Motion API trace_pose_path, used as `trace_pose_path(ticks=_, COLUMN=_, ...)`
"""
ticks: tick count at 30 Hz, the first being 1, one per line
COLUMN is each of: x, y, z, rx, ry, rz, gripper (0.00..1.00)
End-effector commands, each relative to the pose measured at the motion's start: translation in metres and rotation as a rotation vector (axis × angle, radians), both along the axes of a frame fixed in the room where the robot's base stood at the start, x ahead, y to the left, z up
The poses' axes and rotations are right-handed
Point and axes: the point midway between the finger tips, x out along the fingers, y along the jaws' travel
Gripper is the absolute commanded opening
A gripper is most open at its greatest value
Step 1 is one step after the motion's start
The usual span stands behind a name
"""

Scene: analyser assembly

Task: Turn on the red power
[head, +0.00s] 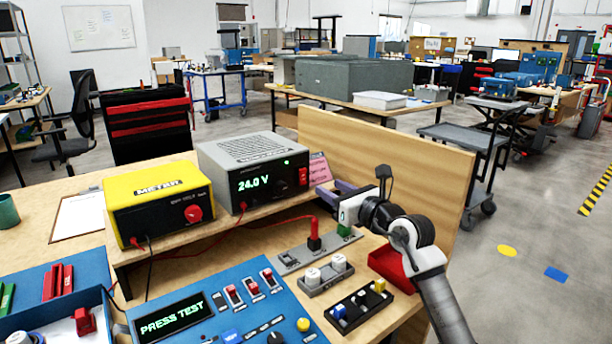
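A grey power supply (255,166) stands on the raised wooden shelf. Its display (253,184) reads 24.0 V in green, and a small green light glows above it to the right. A red rocker switch (303,176) sits at the right end of its front, within a red surround. My gripper (331,193) is just right of and slightly below this switch, with its dark purple fingers pointing toward the supply's right end. It appears apart from the switch. Its finger gap is too small and partly hidden to judge.
A yellow meter (158,202) stands left of the supply. In front are a blue panel (222,308) reading PRESS TEST, a grey plate with a red plug (314,236), and a black block with coloured buttons (358,308). A wooden back panel (400,165) rises behind my gripper.

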Motion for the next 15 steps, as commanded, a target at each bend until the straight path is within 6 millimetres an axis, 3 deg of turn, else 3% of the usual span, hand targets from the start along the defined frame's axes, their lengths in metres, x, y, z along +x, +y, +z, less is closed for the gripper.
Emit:
trace_pose_path(ticks=9, x=0.053, y=0.041, z=0.001, rx=0.001, ry=0.002, rz=0.004, gripper=0.4)
trace_pose_path(ticks=15, x=0.071, y=0.053, z=0.0, rx=0.002, ry=0.001, rz=0.002, gripper=0.4)
